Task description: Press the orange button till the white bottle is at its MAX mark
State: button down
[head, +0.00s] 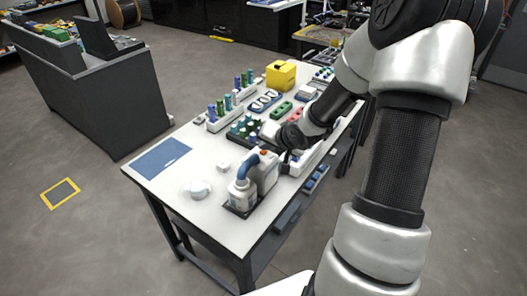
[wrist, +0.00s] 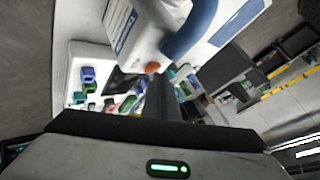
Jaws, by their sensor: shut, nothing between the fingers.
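The white bottle (head: 241,190) stands upright on a dark tray (head: 252,206) near the front of the white table. A larger white container (head: 268,176) stands behind it, and a thick blue spout (head: 248,163) arches from the container to the bottle. The orange button (head: 263,152) is on top of the container; it also shows in the wrist view (wrist: 152,68). My gripper (wrist: 160,80) is shut and empty, its tips close to the button. I cannot tell whether they touch it. The bottle's MAX mark and liquid level are too small to read.
Racks of coloured bottles (head: 232,100) and a yellow box (head: 281,74) stand farther back. The table's front left corner is mostly free.

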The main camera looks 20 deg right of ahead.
jog(key=shift+f, duration=0.3)
jog(key=shift+r, duration=0.1)
dwell(0.4)
jog(key=shift+r+p, duration=0.8)
jog(key=shift+p, duration=0.1)
notch_tip(320, 180, up, 5)
jog(key=p, duration=0.5)
dwell(0.5)
